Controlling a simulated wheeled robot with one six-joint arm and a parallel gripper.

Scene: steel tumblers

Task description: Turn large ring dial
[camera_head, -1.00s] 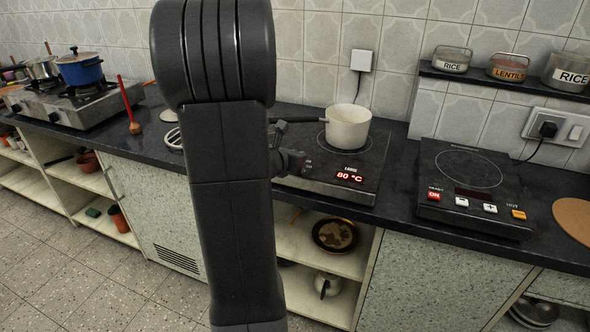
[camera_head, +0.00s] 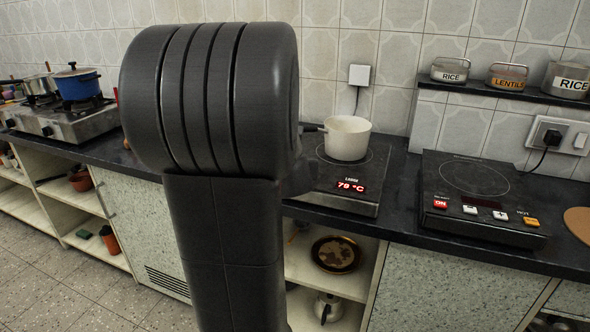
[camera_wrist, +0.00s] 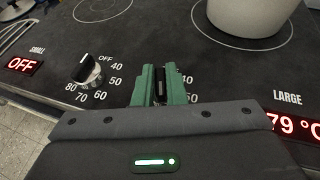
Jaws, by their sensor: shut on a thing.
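In the wrist view my gripper (camera_wrist: 160,88), with green fingertips, is down at the hob's control panel. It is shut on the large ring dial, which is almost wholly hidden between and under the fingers. Only the marks 40 and 50 of its scale show to the right of the fingers. The red LARGE display (camera_wrist: 292,125) reads 79 °C, also in the head view (camera_head: 351,186). To the left is the black small ring dial (camera_wrist: 88,70), and the SMALL display (camera_wrist: 21,65) reads OFF. In the head view my arm hides the gripper.
A cream pot (camera_head: 347,138) stands on the large ring behind the controls. A second hob (camera_head: 472,198) lies to the right. A blue pot (camera_head: 77,84) sits on a gas stove at the far left. The countertop between the two hobs is clear.

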